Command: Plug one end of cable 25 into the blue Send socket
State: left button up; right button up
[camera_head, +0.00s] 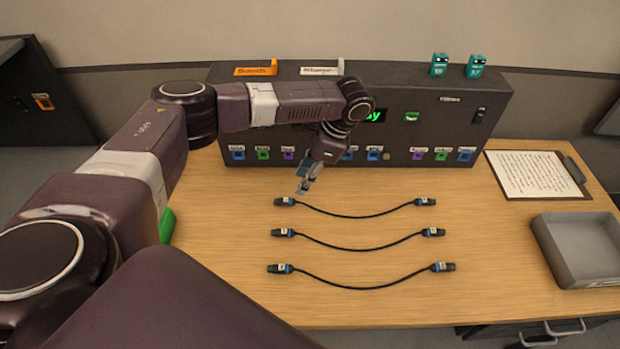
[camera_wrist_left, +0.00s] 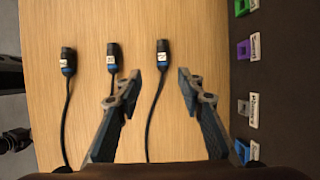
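Three black cables with blue-ringed, white-tagged plugs lie on the table: a far cable (camera_head: 350,215), a middle cable (camera_head: 350,248) and a near cable (camera_head: 350,287). I cannot read their tags. My left gripper (camera_head: 304,187) is open and empty, just above the far cable's left plug (camera_head: 285,201). In the left wrist view that plug (camera_wrist_left: 162,55) shows between the two spread fingers. Blue sockets (camera_head: 237,153) (camera_head: 465,155) are in the black panel's lower row, among green and purple ones; their labels are too small to read. My forearm hides part of the panel.
The black panel (camera_head: 470,105) stands along the table's back, with two teal figures (camera_head: 439,65) on top. A clipboard (camera_head: 535,173) and a grey tray (camera_head: 543,238) are on the right. The wood between the cables and panel is clear.

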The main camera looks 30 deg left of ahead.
aim_at(291, 199)
pick_arm(q)
jog(key=b+x, duration=0.3)
jog(key=x, duration=0.1)
jog(key=b+x, duration=0.2)
jog(key=shift+w+d+f+b, duration=0.1)
jog(key=shift+w+d+b, duration=0.05)
jog(key=shift+w+b, duration=0.2)
jog(key=shift+s+f+p, duration=0.1)
jog(key=shift+f+p, duration=0.1)
jog(key=shift+p, duration=0.15)
jog(key=shift+x, duration=1.05)
jog(key=shift+a+f, duration=0.3)
jog(key=shift+f, duration=0.15)
pick_arm(e)
jog(key=shift+d+f, duration=0.15)
jog(key=shift+f, duration=1.2)
jog(key=shift+d+f, duration=0.15)
jog(key=shift+f, duration=1.15)
pick_arm(q)
jog(key=shift+c, duration=0.4)
